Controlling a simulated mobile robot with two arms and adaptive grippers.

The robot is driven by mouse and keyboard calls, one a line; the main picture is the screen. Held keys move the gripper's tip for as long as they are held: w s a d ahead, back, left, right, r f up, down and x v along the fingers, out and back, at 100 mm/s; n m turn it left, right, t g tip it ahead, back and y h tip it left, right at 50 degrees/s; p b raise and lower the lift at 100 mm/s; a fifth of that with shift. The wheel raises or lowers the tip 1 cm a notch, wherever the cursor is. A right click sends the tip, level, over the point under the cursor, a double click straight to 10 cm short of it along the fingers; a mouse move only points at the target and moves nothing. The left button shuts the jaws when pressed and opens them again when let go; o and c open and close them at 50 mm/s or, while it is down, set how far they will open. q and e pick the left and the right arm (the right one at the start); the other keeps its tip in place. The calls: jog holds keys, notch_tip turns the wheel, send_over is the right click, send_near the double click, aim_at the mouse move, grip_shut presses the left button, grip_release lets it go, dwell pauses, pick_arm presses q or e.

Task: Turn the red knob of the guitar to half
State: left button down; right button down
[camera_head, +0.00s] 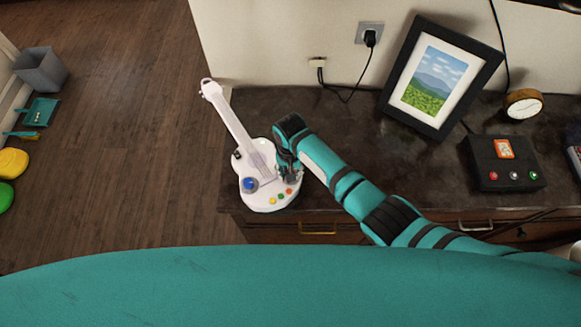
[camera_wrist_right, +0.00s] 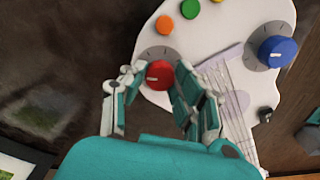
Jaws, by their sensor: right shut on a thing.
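The white toy guitar (camera_head: 257,170) lies on the dark tabletop, its neck pointing to the upper left in the head view. In the right wrist view its body (camera_wrist_right: 205,28) carries the red knob (camera_wrist_right: 160,75) with a pale pointer mark, set on a grey dial. My right gripper (camera_wrist_right: 158,83) reaches down over the guitar, its fingers on either side of the red knob and shut on it. In the head view my right gripper (camera_head: 287,170) covers the red knob. My left gripper does not show.
The guitar also has a blue knob (camera_head: 249,184) and green, yellow and orange buttons. A framed picture (camera_head: 441,78), a round clock (camera_head: 523,105) and a black box with buttons (camera_head: 502,163) stand to the right. A socket with cables is on the wall.

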jog(key=shift+m, duration=0.7)
jog(key=c, duration=1)
grip_release()
notch_tip(320, 180, up, 12)
jog(key=shift+r, duration=0.1)
